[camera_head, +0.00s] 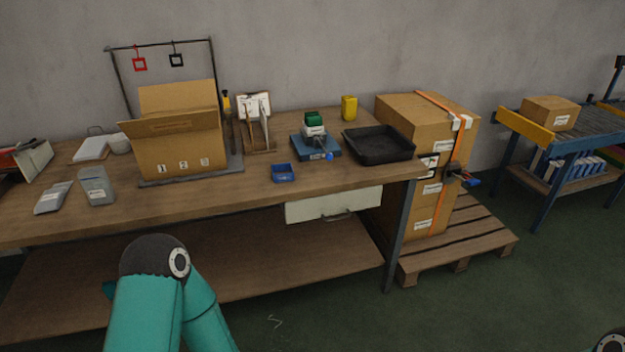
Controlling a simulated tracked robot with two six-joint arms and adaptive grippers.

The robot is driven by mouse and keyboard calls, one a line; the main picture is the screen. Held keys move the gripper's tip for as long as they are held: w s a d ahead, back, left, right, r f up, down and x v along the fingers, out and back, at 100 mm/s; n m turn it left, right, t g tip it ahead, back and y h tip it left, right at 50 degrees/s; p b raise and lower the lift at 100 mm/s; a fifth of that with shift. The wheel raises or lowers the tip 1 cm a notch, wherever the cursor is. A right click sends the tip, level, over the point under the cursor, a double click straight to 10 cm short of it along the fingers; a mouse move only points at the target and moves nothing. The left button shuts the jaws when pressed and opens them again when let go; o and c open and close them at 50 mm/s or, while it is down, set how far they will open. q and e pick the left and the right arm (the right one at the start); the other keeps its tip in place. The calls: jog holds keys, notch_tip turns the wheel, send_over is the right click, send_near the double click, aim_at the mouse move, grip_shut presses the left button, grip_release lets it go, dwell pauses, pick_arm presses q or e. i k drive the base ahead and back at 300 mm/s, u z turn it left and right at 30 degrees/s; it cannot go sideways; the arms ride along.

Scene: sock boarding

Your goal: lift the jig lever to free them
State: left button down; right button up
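A small fixture with a dark blue base (318,150) stands on the workbench, right of centre; it looks like the jig. A grey-white part and a dark green block (314,119) sit on top of it. A small bright blue knob (329,156) shows at its front, perhaps the end of the lever; whether the lever is up or down is too small to tell. What the jig holds cannot be made out. Neither gripper is in view. My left arm shows only as teal links at the bottom, well short of the jig.
A black tray (379,145) stands just right of the jig, and a small blue bin (283,173) lies to its front left. An open cardboard box (180,150) and a wooden stand (257,125) are further left. Strapped cartons (411,115) stand beyond the bench's right end.

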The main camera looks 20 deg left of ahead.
aim_at(329, 156)
jog(key=k, duration=0.35)
jog(key=u, duration=0.45)
jog(key=i, duration=1.7)
jog(key=z, duration=0.6)
